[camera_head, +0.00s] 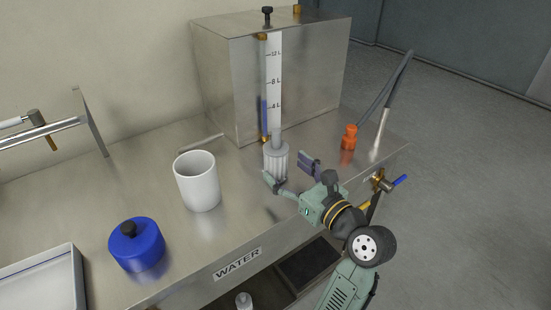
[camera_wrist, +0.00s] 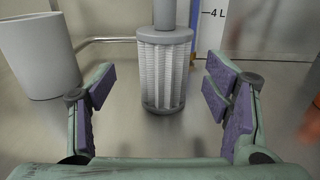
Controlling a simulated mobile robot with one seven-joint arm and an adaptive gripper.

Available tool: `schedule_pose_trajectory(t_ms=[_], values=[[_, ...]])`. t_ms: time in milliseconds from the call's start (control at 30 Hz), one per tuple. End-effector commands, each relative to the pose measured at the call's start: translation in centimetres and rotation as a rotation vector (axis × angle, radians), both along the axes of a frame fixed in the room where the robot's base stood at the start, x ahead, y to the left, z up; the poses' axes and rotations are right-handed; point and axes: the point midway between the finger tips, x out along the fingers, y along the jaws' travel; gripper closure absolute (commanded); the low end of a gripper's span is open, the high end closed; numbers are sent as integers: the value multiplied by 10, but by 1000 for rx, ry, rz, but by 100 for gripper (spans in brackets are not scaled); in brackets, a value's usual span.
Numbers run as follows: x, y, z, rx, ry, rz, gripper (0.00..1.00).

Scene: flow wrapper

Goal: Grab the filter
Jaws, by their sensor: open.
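The filter (camera_head: 276,160) is a light grey pleated cylinder with a narrower stem on top. It stands upright on the steel counter in front of the metal tank. In the wrist view the filter (camera_wrist: 163,70) is centred, a little beyond the fingertips. My gripper (camera_head: 289,170) is open beside the filter, on its near right side. In the wrist view my gripper's purple-padded fingers (camera_wrist: 160,92) are spread wide, with nothing between the pads. I cannot tell the exact gap to the filter.
A white cup (camera_head: 198,182) stands left of the filter. A blue lidded container (camera_head: 136,245) is nearer on the left, beside a white tray (camera_head: 40,285). The steel tank (camera_head: 225,85) with its level gauge is behind. An orange fitting (camera_head: 349,137) stands to the right.

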Motion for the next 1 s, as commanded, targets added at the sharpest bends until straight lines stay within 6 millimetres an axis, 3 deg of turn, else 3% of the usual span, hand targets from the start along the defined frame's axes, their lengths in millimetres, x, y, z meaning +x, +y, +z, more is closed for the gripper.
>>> schedule_pose_trajectory(t_ms=[400, 667, 1000], values=[[43, 26, 3, 2, -1, 2, 29], [46, 28, 2, 2, -1, -1, 29], [46, 28, 2, 1, 0, -1, 50]])
